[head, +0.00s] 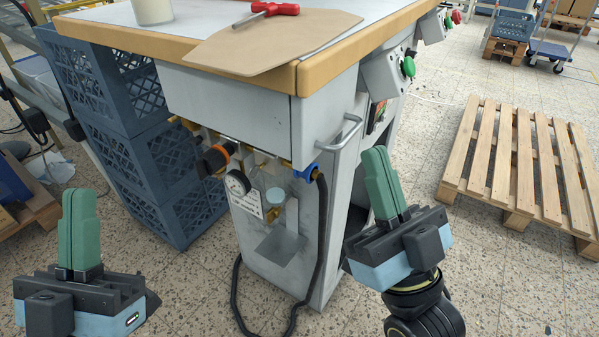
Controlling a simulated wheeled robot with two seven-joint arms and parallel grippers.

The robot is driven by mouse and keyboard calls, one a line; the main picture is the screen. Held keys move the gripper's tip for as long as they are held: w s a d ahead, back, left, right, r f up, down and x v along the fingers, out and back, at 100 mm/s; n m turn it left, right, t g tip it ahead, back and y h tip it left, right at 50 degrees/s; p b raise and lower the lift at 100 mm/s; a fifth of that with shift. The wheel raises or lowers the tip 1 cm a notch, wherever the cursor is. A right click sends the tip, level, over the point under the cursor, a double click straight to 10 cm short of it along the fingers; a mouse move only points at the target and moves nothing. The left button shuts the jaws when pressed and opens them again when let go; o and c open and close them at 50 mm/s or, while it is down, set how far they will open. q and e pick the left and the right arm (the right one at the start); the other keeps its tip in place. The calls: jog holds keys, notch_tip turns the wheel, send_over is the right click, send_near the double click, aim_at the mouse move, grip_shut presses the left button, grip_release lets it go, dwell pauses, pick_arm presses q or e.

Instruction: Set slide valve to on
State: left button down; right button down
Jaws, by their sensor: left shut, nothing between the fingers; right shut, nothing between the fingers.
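Under the front edge of the workbench is a row of air fittings. It has a black part with an orange ring (217,157), a round pressure gauge (237,183) and a blue fitting (308,173) with a black hose. I cannot tell for sure which part is the slide valve, nor its setting. My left gripper (80,200) is shut and empty at the lower left, fingers pointing up, apart from the fittings. My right gripper (378,160) is shut and empty to the right of the bench's front corner, apart from the fittings and hose.
The workbench (232,97) has a wooden rim, with a brown sheet (275,45) and red-handled tool (274,9) on top. A grey handle (343,134) and green button (408,67) are on its right side. Blue crates (150,165) stand left; a wooden pallet (515,160) lies right.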

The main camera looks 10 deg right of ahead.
aim_at(319, 176)
jog(key=c, duration=2.2)
grip_release()
